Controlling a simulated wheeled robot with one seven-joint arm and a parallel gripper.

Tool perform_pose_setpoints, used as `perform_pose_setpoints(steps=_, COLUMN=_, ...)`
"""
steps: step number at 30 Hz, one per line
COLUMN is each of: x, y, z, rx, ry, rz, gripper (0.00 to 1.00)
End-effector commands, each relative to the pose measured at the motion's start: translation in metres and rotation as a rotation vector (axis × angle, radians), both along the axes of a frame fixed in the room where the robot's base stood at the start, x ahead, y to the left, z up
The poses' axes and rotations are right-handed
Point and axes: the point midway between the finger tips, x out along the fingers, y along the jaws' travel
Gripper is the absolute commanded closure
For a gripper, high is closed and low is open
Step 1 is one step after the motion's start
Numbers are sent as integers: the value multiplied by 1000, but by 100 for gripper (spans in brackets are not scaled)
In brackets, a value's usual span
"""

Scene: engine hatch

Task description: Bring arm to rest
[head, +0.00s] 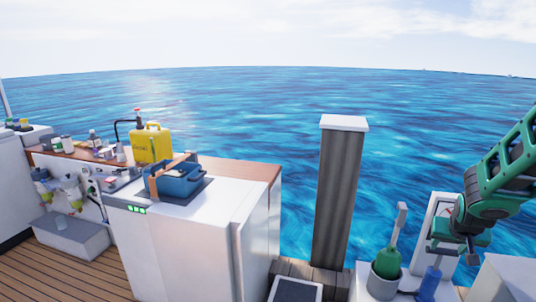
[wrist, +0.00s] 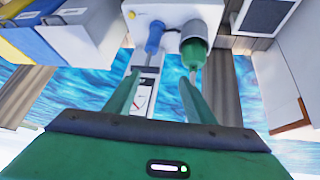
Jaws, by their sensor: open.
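My green arm comes in from the right edge in the head view, with my gripper (head: 452,246) low at the right, above a white stand. In the wrist view my gripper (wrist: 158,98) has its two green fingers spread apart, with nothing held between them. I cannot tell the exact gap.
A grey post (head: 335,195) with a white cap stands left of the arm. Further left, a white counter (head: 190,235) bears a blue bin (head: 180,182). A yellow jug (head: 153,145) and several bottles stand behind. Open water lies beyond; the air above the post is clear.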

Motion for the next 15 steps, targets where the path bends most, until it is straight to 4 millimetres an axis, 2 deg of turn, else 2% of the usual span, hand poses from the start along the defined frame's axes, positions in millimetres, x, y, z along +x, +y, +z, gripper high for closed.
perform_pose_setpoints(steps=3, x=-45, y=12, z=20, rx=48, ry=72, rz=-25, gripper=51)
perform_pose_setpoints(steps=8, x=-109, y=33, z=39, rx=125, ry=179, rz=-53, gripper=51)
perform_pose_setpoints(steps=15, x=-209, y=74, z=62, rx=253, ry=333, rz=-81, gripper=51)
